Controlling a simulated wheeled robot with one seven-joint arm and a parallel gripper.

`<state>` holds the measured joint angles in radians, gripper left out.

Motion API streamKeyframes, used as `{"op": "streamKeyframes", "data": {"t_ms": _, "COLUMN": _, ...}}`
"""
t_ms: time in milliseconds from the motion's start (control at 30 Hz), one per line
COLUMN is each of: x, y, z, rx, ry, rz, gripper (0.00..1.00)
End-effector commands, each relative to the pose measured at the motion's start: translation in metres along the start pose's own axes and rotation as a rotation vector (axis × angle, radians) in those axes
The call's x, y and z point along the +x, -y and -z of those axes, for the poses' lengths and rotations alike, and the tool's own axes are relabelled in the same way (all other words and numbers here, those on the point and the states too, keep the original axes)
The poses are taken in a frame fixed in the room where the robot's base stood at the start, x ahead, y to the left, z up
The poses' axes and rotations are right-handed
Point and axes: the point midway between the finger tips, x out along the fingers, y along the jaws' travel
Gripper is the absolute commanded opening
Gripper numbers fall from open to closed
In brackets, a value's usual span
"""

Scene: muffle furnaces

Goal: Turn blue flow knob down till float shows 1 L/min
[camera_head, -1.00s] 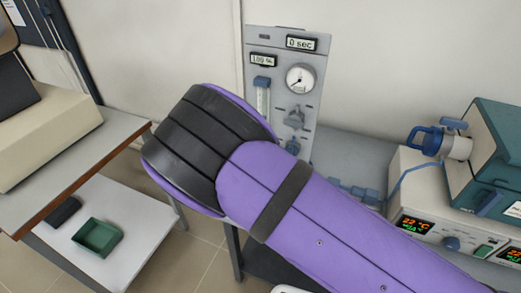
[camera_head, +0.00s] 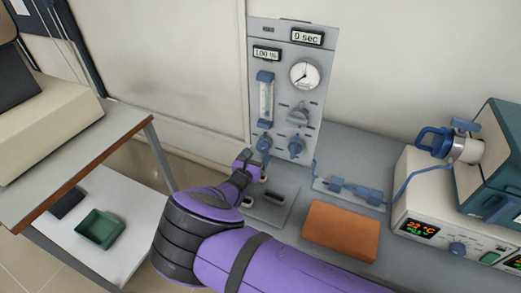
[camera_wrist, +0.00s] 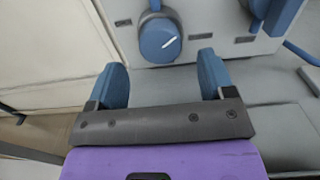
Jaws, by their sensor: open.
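The blue flow knob (camera_head: 264,143) sits on the grey panel below the flowmeter tube (camera_head: 266,102). My gripper (camera_head: 254,168) is open and empty, below and in front of the knob. In the wrist view both blue fingers of my gripper (camera_wrist: 161,66) stand apart, short of the knob and not around it. The float is too small to make out in the tube.
A second blue knob (camera_head: 295,147) sits just right, with a grey knob (camera_head: 298,115) and round gauge (camera_head: 304,75) above. Displays read 100 % (camera_head: 266,53) and 0 sec (camera_head: 307,37). An orange block (camera_head: 341,230) lies on the bench; a furnace unit (camera_head: 432,205) stands right.

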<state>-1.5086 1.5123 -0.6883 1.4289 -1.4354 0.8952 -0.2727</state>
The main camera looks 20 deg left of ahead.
Motion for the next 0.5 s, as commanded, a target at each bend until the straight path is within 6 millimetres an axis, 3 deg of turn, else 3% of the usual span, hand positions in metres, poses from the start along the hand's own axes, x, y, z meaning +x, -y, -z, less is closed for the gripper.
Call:
{"op": "streamKeyframes", "data": {"t_ms": 200, "x": 0.030, "y": 0.000, "z": 0.000, "rx": 0.001, "ry": 0.000, "rz": 0.000, "gripper": 0.76}}
{"op": "streamKeyframes", "data": {"t_ms": 500, "x": 0.040, "y": 0.000, "z": 0.000, "rx": 0.000, "ry": 0.000, "rz": 0.000, "gripper": 0.76}}
